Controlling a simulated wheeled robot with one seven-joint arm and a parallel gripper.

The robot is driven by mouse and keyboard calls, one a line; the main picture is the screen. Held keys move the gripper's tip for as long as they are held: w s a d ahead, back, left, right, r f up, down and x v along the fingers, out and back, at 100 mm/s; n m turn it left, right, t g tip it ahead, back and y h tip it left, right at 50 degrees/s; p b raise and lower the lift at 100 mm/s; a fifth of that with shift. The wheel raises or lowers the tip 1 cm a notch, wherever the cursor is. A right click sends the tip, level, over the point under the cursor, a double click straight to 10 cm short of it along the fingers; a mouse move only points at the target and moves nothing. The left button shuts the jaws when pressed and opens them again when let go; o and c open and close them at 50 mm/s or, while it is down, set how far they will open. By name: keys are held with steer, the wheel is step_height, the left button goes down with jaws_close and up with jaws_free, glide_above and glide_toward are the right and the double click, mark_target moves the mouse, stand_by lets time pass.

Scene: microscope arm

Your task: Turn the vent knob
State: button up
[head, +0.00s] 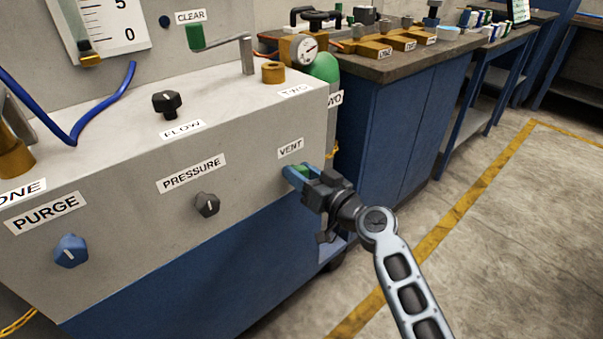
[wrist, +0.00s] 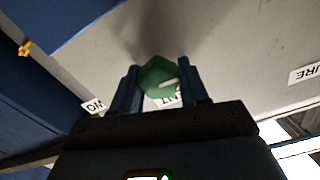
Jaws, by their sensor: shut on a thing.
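The green vent knob (wrist: 158,76) is on the front face of the grey panel, under the VENT label (head: 290,148). In the head view only a sliver of green (head: 304,170) shows between the blue fingers. My gripper (head: 300,174) is at the knob, with one finger on each side of it. In the wrist view the gripper (wrist: 160,88) is shut on the knob, and a pale mark shows on the knob's face. The VENT label is partly hidden behind the knob and fingers there.
A dark pressure knob (head: 207,204), a blue purge knob (head: 71,250) and a black flow knob (head: 167,102) sit on the same grey cabinet (head: 240,190). The floor at right is clear.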

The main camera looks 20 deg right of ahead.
steer(key=c, duration=0.4)
steer(key=shift+r+m, duration=0.1)
steer(key=shift+m, duration=0.4)
stand_by(0.4)
steer(key=shift+d+m+b, duration=0.1)
steer(key=shift+m+b, duration=0.2)
steer(key=shift+m, duration=0.8)
steer(key=m, duration=0.4)
steer(key=shift+d+m, duration=0.1)
steer(key=shift+m, duration=0.2)
steer(key=m+p, duration=0.1)
steer(key=m, duration=0.4)
steer(key=shift+d+m, duration=0.1)
steer(key=shift+m, duration=0.2)
steer(key=shift+f+m+p, duration=0.2)
steer(key=shift+m+p, duration=0.55)
steer(key=shift+m, duration=1.35)
steer(key=shift+d, duration=0.1)
